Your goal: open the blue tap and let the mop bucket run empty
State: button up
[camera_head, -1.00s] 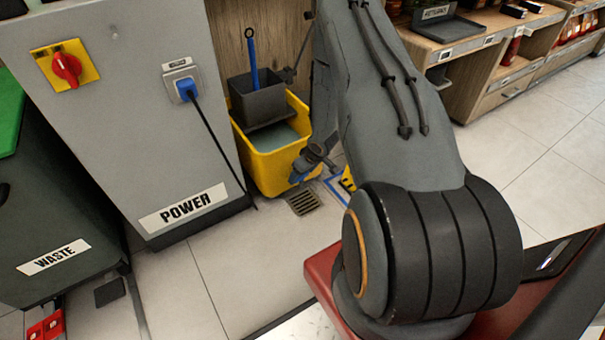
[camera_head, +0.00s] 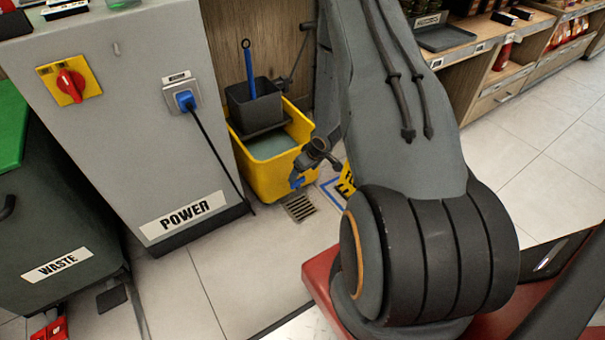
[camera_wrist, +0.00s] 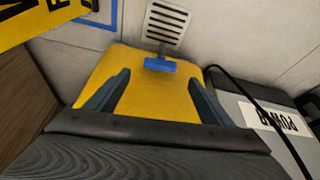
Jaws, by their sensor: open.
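The yellow mop bucket (camera_head: 250,172) stands on the floor beside the grey power cabinet, with grey-green liquid (camera_head: 272,147) in it. A dark wringer (camera_head: 255,105) with a blue handle sits at its back. The blue tap (camera_head: 297,182) is low on the bucket's front, by the floor drain (camera_head: 300,208). In the wrist view the tap (camera_wrist: 160,65) shows as a blue bar at the bucket's edge. My gripper (camera_wrist: 159,76) is open and empty, its fingers spread over the yellow bucket (camera_wrist: 150,105), the tap just beyond their tips. In the head view my arm partly hides it.
The power cabinet (camera_head: 140,120) has a red switch (camera_head: 70,86) and a black cable from a blue plug (camera_head: 187,100). A green-lidded waste bin (camera_head: 50,230) stands at left. A yellow sign (camera_wrist: 38,18) lies by blue floor tape. Shelves are at the back right.

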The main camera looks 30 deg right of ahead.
aim_at(299, 182)
jog(key=shift+w+b, duration=0.1)
jog(key=shift+b, duration=0.35)
jog(key=b, duration=0.4)
jog(key=w+b, duration=0.1)
jog(key=b, duration=0.2)
jog(key=shift+d+f+b, duration=0.1)
jog(key=shift+d+b, duration=0.1)
jog(key=shift+b, duration=0.15)
jog(key=b, duration=0.5)
jog(key=shift+s+b, duration=0.2)
jog(key=shift+b, duration=0.2)
jog(key=shift+s+a+b, duration=0.1)
jog(key=shift+s+b, duration=0.05)
jog(key=shift+b, duration=0.65)
jog(key=b, duration=0.2)
jog(key=shift+s+a+b, duration=0.1)
jog(key=shift+s+b, duration=0.2)
jog(key=shift+s, duration=0.1)
jog(key=b+x, duration=0.6)
jog(key=x, duration=0.1)
jog(key=shift+w+f+b, duration=0.15)
jog(key=shift+f+b, duration=0.1)
jog(key=shift+b, duration=0.1)
